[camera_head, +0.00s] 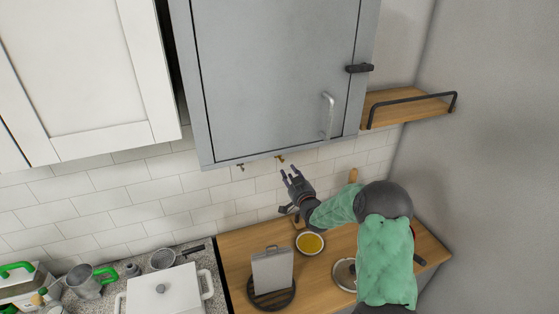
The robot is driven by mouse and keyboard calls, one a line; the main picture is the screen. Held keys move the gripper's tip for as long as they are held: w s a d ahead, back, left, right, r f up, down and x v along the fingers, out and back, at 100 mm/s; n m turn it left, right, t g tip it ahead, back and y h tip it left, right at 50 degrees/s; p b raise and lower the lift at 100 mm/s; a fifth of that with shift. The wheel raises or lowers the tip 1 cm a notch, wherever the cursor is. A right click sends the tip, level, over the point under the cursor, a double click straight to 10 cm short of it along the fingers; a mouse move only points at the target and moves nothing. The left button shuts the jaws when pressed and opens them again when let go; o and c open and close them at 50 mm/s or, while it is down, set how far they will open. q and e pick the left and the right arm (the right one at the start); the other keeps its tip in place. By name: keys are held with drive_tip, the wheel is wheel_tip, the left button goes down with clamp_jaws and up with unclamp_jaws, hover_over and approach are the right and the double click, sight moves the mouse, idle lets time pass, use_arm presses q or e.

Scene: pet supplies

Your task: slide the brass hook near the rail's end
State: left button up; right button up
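A small brass hook (281,158) hangs just under the bottom edge of the grey wall cabinet. A second, darker small hook (241,167) hangs to its left. The rail they hang from is hard to make out against the cabinet's lower edge. My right gripper (290,171) points up below the brass hook, its fingers apart and nothing visible between them. It looks close to the hook but apart from it. My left gripper is out of view.
The grey cabinet (270,80) overhangs the wooden counter (235,246). On the counter are a yellow-filled bowl (310,244) and an upright grey board (272,270) on a dark round base. A wooden shelf (405,108) with a black guard is at right.

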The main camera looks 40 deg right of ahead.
sight(281, 160)
drive_tip(key=p+x, duration=0.2)
drive_tip(key=x, duration=0.5)
drive_tip(key=shift+w, duration=0.15)
drive_tip(key=shift+w+d+r, duration=0.1)
drive_tip(key=shift+w+d, duration=0.05)
drive_tip(key=shift+w, duration=0.35)
drive_tip(key=shift+w+d, duration=0.2)
drive_tip(key=shift+w, duration=0.4)
drive_tip(key=shift+s, duration=0.1)
clamp_jaws()
